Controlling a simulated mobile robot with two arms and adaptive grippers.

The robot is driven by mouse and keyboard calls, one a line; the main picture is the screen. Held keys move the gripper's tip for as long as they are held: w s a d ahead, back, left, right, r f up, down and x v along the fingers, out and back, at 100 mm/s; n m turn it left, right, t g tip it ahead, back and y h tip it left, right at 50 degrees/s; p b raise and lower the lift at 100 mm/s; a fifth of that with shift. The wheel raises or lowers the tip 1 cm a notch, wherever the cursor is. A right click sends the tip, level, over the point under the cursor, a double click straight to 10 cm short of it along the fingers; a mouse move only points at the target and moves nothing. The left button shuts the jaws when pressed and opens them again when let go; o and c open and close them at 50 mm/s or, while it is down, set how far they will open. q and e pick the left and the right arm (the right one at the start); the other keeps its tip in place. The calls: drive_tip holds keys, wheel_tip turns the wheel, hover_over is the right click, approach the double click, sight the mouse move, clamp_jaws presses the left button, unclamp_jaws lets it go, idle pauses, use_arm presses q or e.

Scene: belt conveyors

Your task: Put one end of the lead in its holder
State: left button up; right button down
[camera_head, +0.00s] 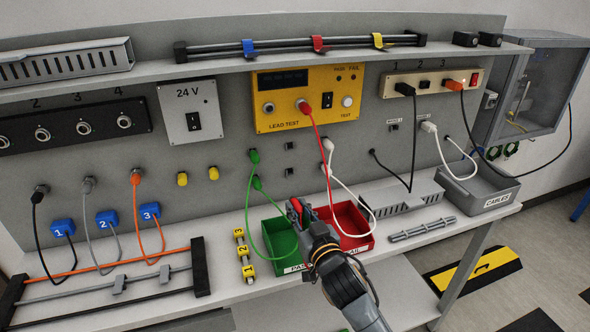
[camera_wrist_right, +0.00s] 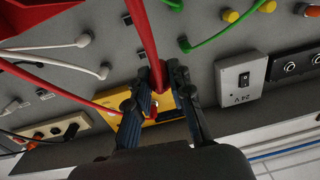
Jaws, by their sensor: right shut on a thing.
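The red lead (camera_head: 318,150) has one end plugged into the yellow lead test panel (camera_head: 275,87) and hangs down from there in front of the panel. My right gripper (camera_head: 298,210) is shut on the red lead's other end, above the green and red bins. In the right wrist view the fingers (camera_wrist_right: 164,80) close around the red lead (camera_wrist_right: 149,35). Two small black square sockets, an upper one (camera_head: 290,145) and a lower one (camera_head: 289,172), show empty on the grey wall between the green and white leads. I cannot tell for sure that these are the holder. My left gripper is not in view.
The green lead (camera_head: 264,225) and white lead (camera_head: 345,190) hang from wall plugs on either side. The green bin (camera_head: 270,238) and red bin (camera_head: 365,240) lie below.

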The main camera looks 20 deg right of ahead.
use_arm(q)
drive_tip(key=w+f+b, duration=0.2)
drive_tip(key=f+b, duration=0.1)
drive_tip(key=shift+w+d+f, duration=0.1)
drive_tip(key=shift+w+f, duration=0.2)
use_arm(e)
drive_tip(key=w+d+r, duration=0.2)
drive_tip(key=w, duration=0.6)
drive_tip(key=w+d+r+h, duration=0.1)
drive_tip(key=w+d+r, duration=0.1)
drive_tip(key=w, duration=0.6)
drive_tip(key=shift+w+d+r, duration=0.15)
drive_tip(key=shift+w+d, duration=0.1)
drive_tip(key=shift+w, duration=0.05)
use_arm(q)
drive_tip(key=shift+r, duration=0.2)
use_arm(e)
drive_tip(key=shift+r, duration=0.1)
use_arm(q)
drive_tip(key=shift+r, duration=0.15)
use_arm(e)
drive_tip(key=shift+w, duration=0.2)
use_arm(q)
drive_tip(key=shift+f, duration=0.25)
use_arm(e)
drive_tip(key=shift+w, duration=0.5)
idle(0.4)
